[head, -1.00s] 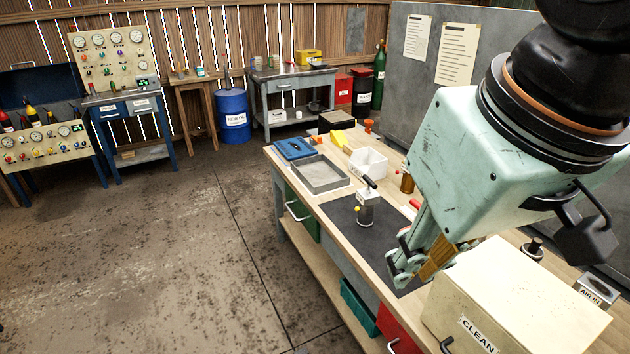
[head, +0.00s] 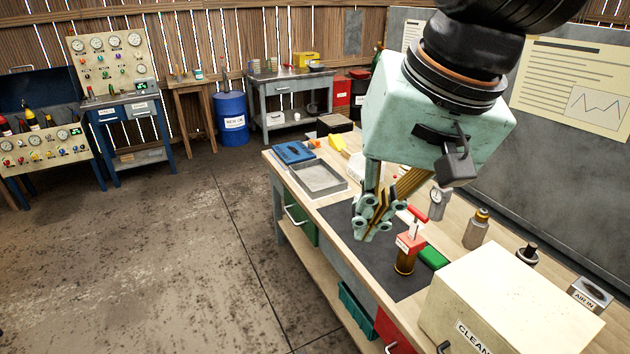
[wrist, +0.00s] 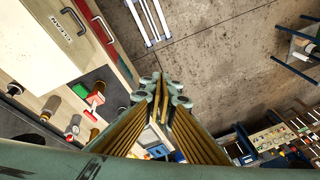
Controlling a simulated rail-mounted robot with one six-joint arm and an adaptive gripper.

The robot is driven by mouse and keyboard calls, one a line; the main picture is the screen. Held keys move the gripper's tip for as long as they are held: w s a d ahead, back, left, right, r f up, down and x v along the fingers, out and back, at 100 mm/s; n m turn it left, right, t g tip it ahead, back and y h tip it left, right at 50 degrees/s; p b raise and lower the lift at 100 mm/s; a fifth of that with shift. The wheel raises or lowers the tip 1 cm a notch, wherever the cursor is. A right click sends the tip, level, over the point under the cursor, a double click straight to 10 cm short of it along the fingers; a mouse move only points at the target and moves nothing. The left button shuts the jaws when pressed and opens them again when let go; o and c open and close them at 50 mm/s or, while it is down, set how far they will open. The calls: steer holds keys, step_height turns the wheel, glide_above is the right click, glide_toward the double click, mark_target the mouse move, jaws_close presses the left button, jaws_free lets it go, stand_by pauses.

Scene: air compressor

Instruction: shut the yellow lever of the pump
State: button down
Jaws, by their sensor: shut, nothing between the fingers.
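My gripper (head: 371,228) is shut and empty. It is over the dark mat (head: 400,284), in front of the spot where the grey pump with the small yellow part stood. That pump and its yellow lever are hidden behind my gripper, so I cannot tell whether they touch. In the wrist view my gripper (wrist: 165,82) has its fingers together, and I cannot make out the yellow lever there. A second, red and brass pump-like device (head: 408,248) with a red handle stands on the mat right of my gripper; it also shows in the wrist view (wrist: 95,98).
A green block (head: 432,258) lies beside the red device. A cream box (head: 500,300) marked CLEAN fills the bench's near end. A grey tray (head: 320,178) and a blue case (head: 293,152) are at the far end. A gauge (head: 437,203) and bottle (head: 476,230) stand behind.

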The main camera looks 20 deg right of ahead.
steer(key=w+d+f+m+y+p, duration=0.15)
steer(key=w+m, duration=0.35)
steer(key=w, duration=0.5)
steer(key=w+d+f+m+p, duration=0.3)
steer(key=w+m, duration=0.1)
steer(key=w, duration=0.6)
steer(key=w+d+f+m+p, duration=0.2)
steer(key=w+m, duration=0.3)
steer(key=w, duration=0.6)
steer(key=w+d+f+m+p, duration=0.4)
steer(key=w+d+f+m, duration=0.45)
steer(key=w+f, duration=0.2)
steer(key=w+d+f+m+h+p, duration=0.1)
steer(key=d+f+m, duration=0.2)
steer(key=d+f, duration=0.2)
steer(key=d+f+m+p, duration=0.2)
steer(key=d+f+m, duration=0.2)
steer(key=f, duration=0.6)
steer(key=shift+w+d+f+h, duration=0.35)
steer(key=shift+d+f, duration=0.05)
steer(key=shift+d, duration=0.55)
